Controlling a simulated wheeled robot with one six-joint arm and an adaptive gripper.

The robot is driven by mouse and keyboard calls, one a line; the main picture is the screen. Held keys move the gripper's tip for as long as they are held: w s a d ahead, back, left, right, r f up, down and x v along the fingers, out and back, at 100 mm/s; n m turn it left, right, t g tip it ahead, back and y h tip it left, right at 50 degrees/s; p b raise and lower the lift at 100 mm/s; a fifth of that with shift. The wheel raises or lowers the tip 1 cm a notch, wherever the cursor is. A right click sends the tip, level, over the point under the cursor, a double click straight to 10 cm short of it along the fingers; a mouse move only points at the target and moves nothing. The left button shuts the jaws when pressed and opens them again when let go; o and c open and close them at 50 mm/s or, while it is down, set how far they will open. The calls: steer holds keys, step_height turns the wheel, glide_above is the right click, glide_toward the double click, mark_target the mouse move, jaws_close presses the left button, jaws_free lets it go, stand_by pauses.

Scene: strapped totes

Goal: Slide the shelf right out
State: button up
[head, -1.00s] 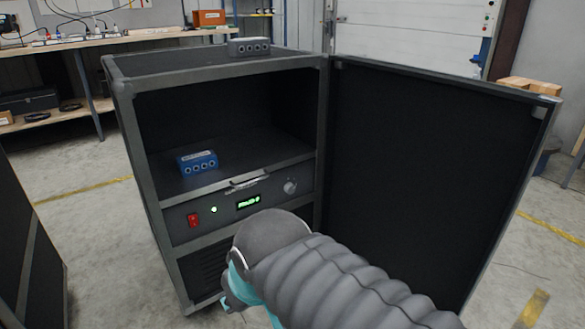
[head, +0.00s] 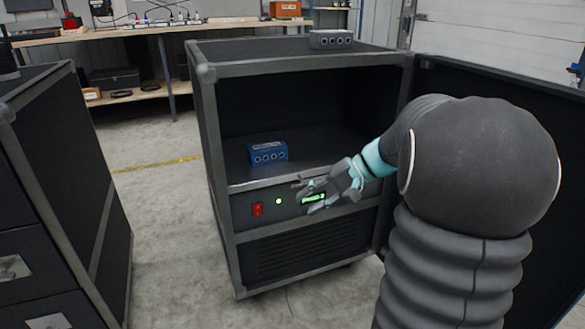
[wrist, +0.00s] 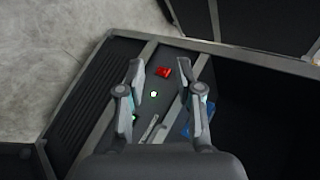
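The dark shelf (head: 235,160) is inside the open grey-framed cabinet (head: 222,235), with a blue box (head: 268,152) on it. The box shows in part behind a finger in the wrist view (wrist: 208,126). My gripper (head: 308,195) is in front of the control panel below the shelf, its fingers apart and empty. In the wrist view my gripper (wrist: 168,78) spans the panel, with a bar handle (wrist: 150,130) lying between the fingers, nearer the palm. The fingers hide the handle in the head view. I see no contact with it.
The cabinet door (head: 555,80) stands open at the right, behind my arm. The panel has a red switch (head: 257,209) and a green light (head: 278,201). A grey box (head: 331,39) sits on top. Another dark cabinet (head: 85,190) stands at the left, with clear floor between.

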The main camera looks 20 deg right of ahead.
steer(key=w+d+f+m+t+y, duration=0.2)
steer(key=w+d+t, duration=0.15)
steer(key=d, duration=0.65)
steer(key=w+d+f+m+t+y, duration=0.1)
steer(key=w+d+f+m+t, duration=0.2)
steer(key=d, duration=0.8)
steer(key=shift+n+t, duration=0.25)
steer(key=shift+n, duration=0.25)
steer(key=x, duration=1.4)
steer(key=shift+w+a+r, duration=0.15)
steer(key=shift+w+r, duration=0.15)
